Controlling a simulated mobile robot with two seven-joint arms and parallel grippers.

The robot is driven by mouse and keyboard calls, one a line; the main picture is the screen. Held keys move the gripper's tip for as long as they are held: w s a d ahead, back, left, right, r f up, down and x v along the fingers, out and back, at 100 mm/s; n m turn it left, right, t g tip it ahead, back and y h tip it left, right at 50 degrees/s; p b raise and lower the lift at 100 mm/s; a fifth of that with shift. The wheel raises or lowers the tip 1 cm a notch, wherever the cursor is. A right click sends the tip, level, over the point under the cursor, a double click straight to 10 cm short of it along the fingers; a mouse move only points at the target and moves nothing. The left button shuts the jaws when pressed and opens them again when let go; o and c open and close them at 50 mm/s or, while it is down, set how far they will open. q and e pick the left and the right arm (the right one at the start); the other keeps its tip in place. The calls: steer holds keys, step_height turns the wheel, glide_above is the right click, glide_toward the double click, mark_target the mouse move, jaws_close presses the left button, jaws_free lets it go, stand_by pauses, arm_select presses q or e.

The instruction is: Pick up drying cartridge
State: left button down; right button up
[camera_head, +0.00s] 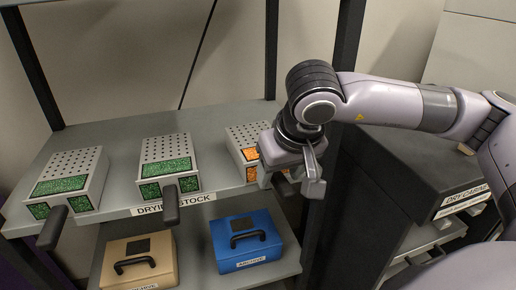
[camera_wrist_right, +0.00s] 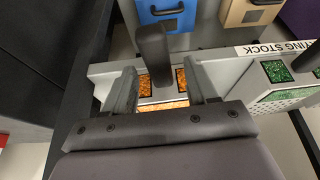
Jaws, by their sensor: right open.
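Three perforated grey drying cartridges stand on the upper shelf. The left one (camera_head: 85,165) and the middle one (camera_head: 165,150) have green windows and dark handles. The right one (camera_head: 243,135) has orange windows, and my right gripper hides part of it. My right gripper (camera_head: 300,178) is open and empty at the front of the orange cartridge. In the right wrist view, the dark handle (camera_wrist_right: 153,50) of the orange cartridge (camera_wrist_right: 165,105) shows between the two fingers (camera_wrist_right: 160,88), its far end reaching past the tips. I cannot tell whether they touch it. My left gripper is not in view.
The upper shelf's front edge carries a "DRYING STOCK" label (camera_head: 175,203). A tan case (camera_head: 138,262) and a blue case (camera_head: 245,241) stand on the lower shelf. Dark shelf posts rise behind.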

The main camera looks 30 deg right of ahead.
steer(key=shift+w+f, duration=0.15)
steer(key=shift+f, duration=0.2)
jaws_close()
steer(key=shift+r, duration=0.1)
steer(key=shift+r, duration=0.1)
steer(key=shift+r, duration=0.2)
step_height(320, 180, up, 19)
steer(key=p, duration=0.1)
steer(key=shift+r, duration=0.2)
